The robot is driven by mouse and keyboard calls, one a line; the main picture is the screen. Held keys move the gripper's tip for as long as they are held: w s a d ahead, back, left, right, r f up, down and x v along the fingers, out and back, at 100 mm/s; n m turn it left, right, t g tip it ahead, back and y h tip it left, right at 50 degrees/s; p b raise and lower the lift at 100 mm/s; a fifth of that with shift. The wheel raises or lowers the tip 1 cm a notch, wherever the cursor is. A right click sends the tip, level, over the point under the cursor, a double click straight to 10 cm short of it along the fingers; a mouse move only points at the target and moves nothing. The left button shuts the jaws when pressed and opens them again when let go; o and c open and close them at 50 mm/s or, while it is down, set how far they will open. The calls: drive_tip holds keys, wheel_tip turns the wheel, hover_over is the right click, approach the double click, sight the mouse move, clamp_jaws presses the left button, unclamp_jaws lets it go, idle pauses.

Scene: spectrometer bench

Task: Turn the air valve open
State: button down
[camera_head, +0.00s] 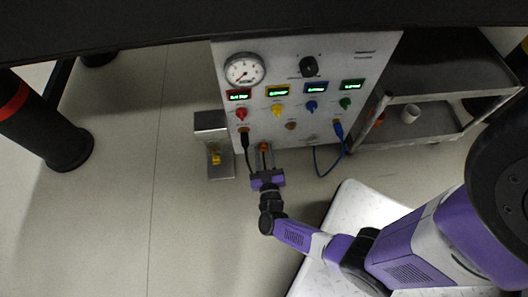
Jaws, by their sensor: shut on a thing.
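My gripper (264,151) is at the lower edge of the white instrument panel (270,62), reaching up from below. Its fingers are shut on a small orange part (263,147), which looks like the handle of the air valve. The fingers hide much of this part, so its turn angle cannot be told. A round pressure gauge (244,70) sits at the panel's upper left; its reading is too small to tell.
The panel carries a black knob (308,67), several lit displays and coloured knobs. A black cable (246,150) hangs just left of my gripper, a blue cable (318,168) to the right. A metal bracket (212,130) stands left; a shelf cart (440,92) stands right.

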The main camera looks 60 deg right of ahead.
drive_tip(key=m, duration=1.7)
drive_tip(key=shift+s+f, duration=0.1)
drive_tip(key=shift+f, duration=0.05)
drive_tip(key=shift+m, duration=0.3)
idle(0.4)
drive_tip(key=c, duration=1)
unclamp_jaws()
drive_tip(key=shift+c, duration=0.2)
